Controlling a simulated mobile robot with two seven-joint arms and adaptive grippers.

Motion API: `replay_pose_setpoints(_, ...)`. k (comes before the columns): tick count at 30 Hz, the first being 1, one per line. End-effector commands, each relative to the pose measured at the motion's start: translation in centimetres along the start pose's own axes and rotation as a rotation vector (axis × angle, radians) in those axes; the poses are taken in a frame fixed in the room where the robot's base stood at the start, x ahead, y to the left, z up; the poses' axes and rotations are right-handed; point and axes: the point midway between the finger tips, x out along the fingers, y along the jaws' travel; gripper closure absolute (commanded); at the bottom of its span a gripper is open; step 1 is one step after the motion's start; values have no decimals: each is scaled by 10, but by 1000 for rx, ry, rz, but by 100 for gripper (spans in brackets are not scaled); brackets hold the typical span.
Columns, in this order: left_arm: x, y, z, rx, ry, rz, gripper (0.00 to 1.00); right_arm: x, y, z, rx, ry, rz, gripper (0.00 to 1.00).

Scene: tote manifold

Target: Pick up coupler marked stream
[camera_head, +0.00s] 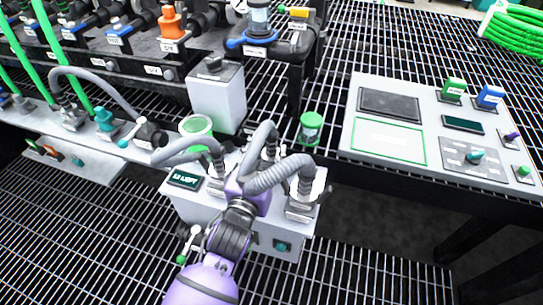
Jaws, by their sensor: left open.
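Several couplers with ribbed grey hoses stand on a white box: one at left (216,182), one at right (301,203) and one behind (269,150). I cannot read the word stream on any of them. My left gripper (244,184), on a purple and dark arm from below, is open over the middle of the white box (281,242), between the left and right couplers. Its fingertips are partly hidden by the hoses and its own body. I cannot tell whether it touches a coupler. My right gripper is not in view.
A small dark display (185,180) is on the box's left end. A white canister (216,97), a green-lidded jar (196,125) and a green cup (311,128) stand behind. A control panel (437,125) is at right. Piping with valves (130,65) fills the back left.

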Motion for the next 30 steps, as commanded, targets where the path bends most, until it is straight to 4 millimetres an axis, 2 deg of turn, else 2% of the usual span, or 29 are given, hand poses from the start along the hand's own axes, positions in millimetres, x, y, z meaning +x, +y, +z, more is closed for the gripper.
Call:
replay_pose_setpoints(3,21,-1,5,1,0,1,56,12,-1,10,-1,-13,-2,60)
replay_pose_setpoints(6,32,-1,4,0,0,1,56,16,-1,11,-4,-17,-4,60)
replay_pose_setpoints(15,38,-2,2,0,0,0,56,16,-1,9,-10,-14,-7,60)
replay_pose_setpoints(25,38,-1,2,0,0,0,98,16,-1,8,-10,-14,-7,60)
replay_pose_setpoints(30,38,-1,0,0,3,0,100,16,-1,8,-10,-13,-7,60)
